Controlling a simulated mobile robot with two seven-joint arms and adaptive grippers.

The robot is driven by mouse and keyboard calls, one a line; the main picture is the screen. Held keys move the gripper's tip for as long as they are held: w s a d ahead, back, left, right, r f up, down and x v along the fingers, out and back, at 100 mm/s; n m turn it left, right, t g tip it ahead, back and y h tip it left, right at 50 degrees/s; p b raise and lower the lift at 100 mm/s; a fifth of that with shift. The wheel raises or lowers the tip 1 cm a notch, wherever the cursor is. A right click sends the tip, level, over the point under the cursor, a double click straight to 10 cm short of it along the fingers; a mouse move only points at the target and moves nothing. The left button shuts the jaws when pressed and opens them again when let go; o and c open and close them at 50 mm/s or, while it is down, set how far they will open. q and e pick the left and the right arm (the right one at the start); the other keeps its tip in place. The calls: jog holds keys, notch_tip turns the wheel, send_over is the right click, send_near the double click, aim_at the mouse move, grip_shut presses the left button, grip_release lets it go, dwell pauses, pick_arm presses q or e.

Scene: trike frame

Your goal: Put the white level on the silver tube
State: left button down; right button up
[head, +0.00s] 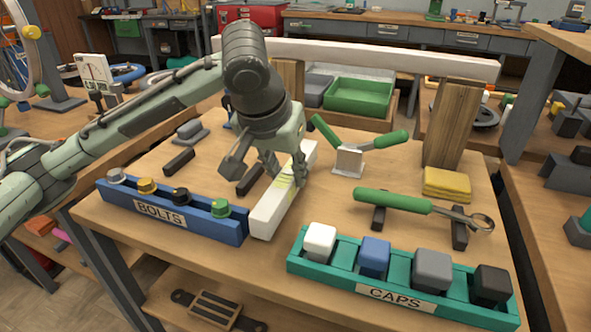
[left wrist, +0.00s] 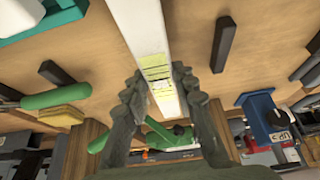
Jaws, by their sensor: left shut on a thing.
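The white level (head: 270,212) is a long white bar with a yellow-green vial area near its middle. It lies lengthwise in the middle of the workbench, and I cannot tell whether it touches the top. My left gripper (head: 284,172) is shut on it around the middle. The left wrist view shows the level (left wrist: 145,30) running between the fingers of my left gripper (left wrist: 155,88). The silver tube (head: 370,57) is a pale, long bar lying level across two wooden posts at the back of the bench. My right gripper is out of view.
A blue bolts rack (head: 170,222) stands left of the level, and a teal caps rack (head: 405,298) in front right. A green-handled tool (head: 400,202) rests on black blocks. Another green-handled tool (head: 350,160), a yellow pad (head: 447,184) and a wooden post (head: 453,125) stand beyond.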

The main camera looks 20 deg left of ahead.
pick_arm(q)
jog(key=shift+w+f, duration=0.1)
jog(key=shift+f, duration=0.15)
jog(key=w, duration=0.4)
jog(key=shift+f, duration=0.6)
jog(key=shift+f, duration=0.1)
jog(key=c, duration=1.2)
grip_release()
jog(key=shift+s, duration=0.1)
